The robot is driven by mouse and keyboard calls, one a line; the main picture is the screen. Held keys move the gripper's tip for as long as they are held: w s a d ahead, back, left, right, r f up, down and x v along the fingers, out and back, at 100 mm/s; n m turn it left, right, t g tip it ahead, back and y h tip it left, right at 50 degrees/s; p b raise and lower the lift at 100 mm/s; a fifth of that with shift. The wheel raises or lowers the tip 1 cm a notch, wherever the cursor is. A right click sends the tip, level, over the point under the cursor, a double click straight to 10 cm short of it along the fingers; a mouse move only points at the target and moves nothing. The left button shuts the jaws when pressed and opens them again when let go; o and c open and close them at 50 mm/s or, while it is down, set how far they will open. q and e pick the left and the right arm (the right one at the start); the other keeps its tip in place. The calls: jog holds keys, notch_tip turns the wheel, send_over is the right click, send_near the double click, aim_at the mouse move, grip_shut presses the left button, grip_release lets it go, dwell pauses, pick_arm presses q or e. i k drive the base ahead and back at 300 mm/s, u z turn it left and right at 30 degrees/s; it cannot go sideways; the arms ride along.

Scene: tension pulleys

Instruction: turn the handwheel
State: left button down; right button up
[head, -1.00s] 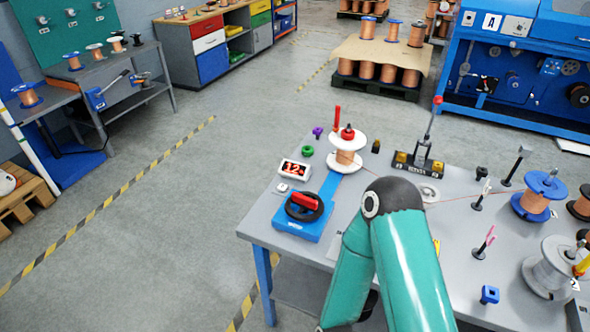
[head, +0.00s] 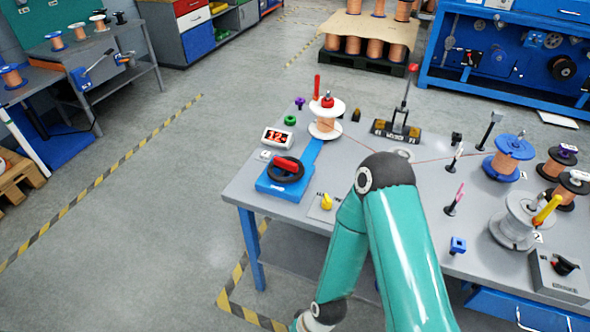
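The handwheel (head: 285,168) is a black ring with a red handle across it. It sits on a blue base (head: 288,187) near the left front corner of the grey table. A blue arm runs from the base to a white-flanged copper spool (head: 326,117) with a red top. One of my teal arms stands in front of the table, its elbow over the tabletop. Its forearm runs down out of the bottom of the picture, so its gripper is not seen. The other gripper is not in view either. Nothing of mine touches the handwheel.
A display reading 12 (head: 277,138) stands behind the handwheel. A yellow knob (head: 326,202) sits to its right. A tall lever (head: 408,95) rises at the back. Spools, including a blue one (head: 509,157), and several thin posts fill the right side. Floor left of the table is clear.

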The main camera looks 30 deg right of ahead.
aim_at(288, 165)
jog(key=k, duration=1.05)
jog(key=z, duration=0.3)
jog(key=i, duration=1.7)
jog(key=u, duration=0.3)
